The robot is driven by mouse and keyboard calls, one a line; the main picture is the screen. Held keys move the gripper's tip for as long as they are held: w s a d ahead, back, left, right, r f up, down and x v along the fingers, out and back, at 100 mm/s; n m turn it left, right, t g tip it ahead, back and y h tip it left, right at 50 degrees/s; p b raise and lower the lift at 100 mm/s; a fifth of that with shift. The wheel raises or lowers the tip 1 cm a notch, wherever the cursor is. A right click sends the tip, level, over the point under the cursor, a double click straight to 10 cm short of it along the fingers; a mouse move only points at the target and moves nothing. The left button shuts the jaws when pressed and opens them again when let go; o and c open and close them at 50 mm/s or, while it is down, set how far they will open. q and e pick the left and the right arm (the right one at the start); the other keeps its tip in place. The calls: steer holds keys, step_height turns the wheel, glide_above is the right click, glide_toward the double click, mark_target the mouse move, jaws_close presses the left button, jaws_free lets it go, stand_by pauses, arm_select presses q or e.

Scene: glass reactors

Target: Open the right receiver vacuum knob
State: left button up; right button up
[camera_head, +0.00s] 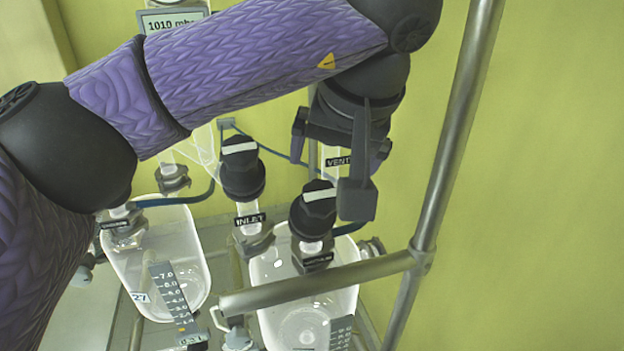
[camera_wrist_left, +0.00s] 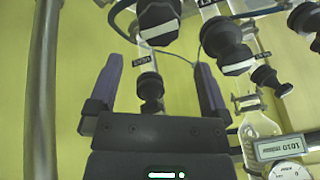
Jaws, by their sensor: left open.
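The right receiver (camera_head: 304,318) is a clear glass vessel at lower centre in the head view. Above it stands a black knob (camera_head: 313,212) with a white bar on top; the small label below looks like VACUUM but is blurred. A large black knob at the top of the left wrist view (camera_wrist_left: 158,20) appears to be the same one. My left gripper (camera_head: 338,150) is behind and above this knob, near the VENT label, apart from it. In the wrist view its fingers (camera_wrist_left: 157,66) are spread, with a smaller black knob (camera_wrist_left: 150,88) seen between them. My right gripper is not visible.
A black INLET knob (camera_head: 242,172) stands left of the vacuum knob. A metal frame rail (camera_head: 330,283) crosses before the right receiver and joins a slanted post (camera_head: 450,150). A pressure display (camera_head: 172,18) reads about 1010.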

mark_target(322, 193)
arm_select(q)
steer(key=x, duration=0.3)
steer(key=shift+s+f, duration=0.15)
steer(key=shift+f, duration=0.35)
steer(key=p+x, duration=0.1)
steer(key=x, duration=0.2)
steer(key=shift+w+a, duration=0.1)
steer(key=shift+w, duration=0.2)
steer(key=shift+f, duration=0.35)
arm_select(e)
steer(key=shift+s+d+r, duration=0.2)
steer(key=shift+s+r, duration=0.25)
arm_select(q)
steer(key=c, duration=1.2)
steer(key=shift+o, duration=0.2)
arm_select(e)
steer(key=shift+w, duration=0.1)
arm_select(q)
steer(key=shift+n+b, duration=0.3)
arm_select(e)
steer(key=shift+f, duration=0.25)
